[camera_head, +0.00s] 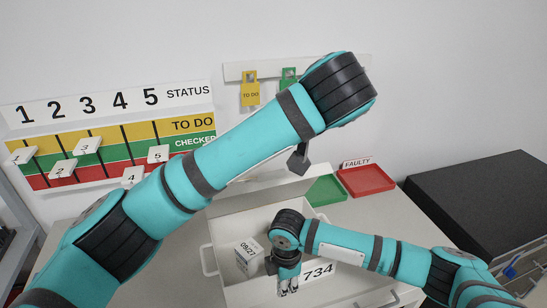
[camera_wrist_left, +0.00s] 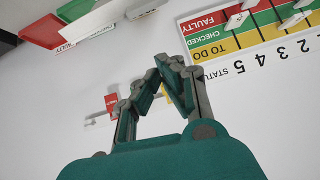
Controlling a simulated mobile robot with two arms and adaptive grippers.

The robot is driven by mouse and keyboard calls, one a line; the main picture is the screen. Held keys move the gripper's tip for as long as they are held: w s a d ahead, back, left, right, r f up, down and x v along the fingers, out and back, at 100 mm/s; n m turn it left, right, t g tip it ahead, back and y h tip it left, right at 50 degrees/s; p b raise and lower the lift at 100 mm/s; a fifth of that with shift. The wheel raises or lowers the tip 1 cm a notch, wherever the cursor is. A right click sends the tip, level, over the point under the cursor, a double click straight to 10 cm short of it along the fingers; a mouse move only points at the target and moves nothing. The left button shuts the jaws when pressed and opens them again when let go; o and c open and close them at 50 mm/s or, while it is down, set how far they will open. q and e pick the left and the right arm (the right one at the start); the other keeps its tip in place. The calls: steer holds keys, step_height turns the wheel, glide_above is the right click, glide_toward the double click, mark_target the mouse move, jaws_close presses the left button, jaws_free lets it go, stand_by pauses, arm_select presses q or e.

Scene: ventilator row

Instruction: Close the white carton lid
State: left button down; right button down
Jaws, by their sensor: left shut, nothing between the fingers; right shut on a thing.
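The white carton (camera_head: 235,293), labelled 734, stands on the table in the head view. A raised white panel (camera_head: 262,192) at its back looks like its open lid; my left arm partly covers it. A small white box (camera_head: 248,258) marked 09/27 shows inside. My right gripper (camera_head: 288,291) points down at the carton's front, beside the 734 label, and is shut; what its fingers hold appears to be the front wall, largely hidden. My left gripper (camera_head: 298,162) is mostly hidden behind its arm, above the panel. In the left wrist view its fingers (camera_wrist_left: 168,64) meet, empty.
A green tray (camera_head: 326,190) and a red FAULTY tray (camera_head: 367,179) lie behind the carton. A black block (camera_head: 485,205) stands at right. A status board (camera_head: 110,135) and hanging yellow (camera_head: 250,92) and green tags (camera_head: 288,78) are on the wall.

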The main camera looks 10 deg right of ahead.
arm_select(q)
steer(key=shift+n, duration=0.5)
steer(key=w+f, duration=0.1)
steer(key=f, duration=0.1)
steer(key=w+f, duration=0.2)
steer(key=f, duration=0.1)
steer(key=w+f, duration=0.1)
steer(key=f, duration=0.2)
steer(key=shift+w+a, duration=0.2)
steer(key=shift+w, duration=0.15)
steer(key=shift+s+f, duration=0.15)
steer(key=shift+s, duration=0.2)
steer(key=s+f, duration=0.4)
steer(key=s, duration=0.2)
steer(key=shift+d, duration=0.3)
steer(key=shift+s, duration=0.1)
steer(key=shift+r, duration=0.1)
